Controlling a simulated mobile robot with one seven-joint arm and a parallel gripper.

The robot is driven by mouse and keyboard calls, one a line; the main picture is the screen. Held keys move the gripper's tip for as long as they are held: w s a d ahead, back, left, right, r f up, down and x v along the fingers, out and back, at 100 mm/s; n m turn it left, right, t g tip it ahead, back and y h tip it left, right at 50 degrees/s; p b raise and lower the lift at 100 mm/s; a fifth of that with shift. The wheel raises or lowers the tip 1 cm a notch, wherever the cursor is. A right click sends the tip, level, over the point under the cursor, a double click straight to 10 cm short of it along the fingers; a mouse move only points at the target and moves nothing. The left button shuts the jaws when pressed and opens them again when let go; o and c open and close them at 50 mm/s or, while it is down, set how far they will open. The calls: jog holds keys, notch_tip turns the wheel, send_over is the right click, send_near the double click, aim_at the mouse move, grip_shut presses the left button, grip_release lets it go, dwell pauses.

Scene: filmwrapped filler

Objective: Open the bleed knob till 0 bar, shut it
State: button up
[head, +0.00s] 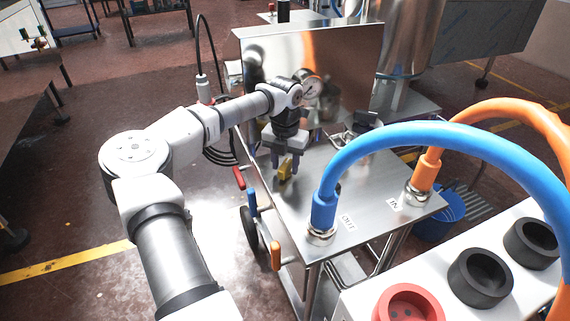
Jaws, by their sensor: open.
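My gripper (286,168) points down over the steel top of the cart, in the middle of the head view. Its fingers are apart, around or just in front of a small yellow part (284,174). I cannot tell whether they touch it, or whether it is the bleed knob. A round pressure gauge (312,84) with a white face stands behind my wrist, partly covered by it. Its needle is too small to read. No part is clearly recognisable as the bleed knob.
A blue hose (430,137) and an orange hose (505,108) arch over the right of the steel cart top (376,193), at labels OUT and IN. A steel panel (345,58) stands behind. Red, blue and orange handles line the cart's left side. A white box with round knobs is at front right.

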aim_at(285, 164)
notch_tip(285, 164, up, 13)
jog(key=shift+r, duration=0.2)
dwell(0.3)
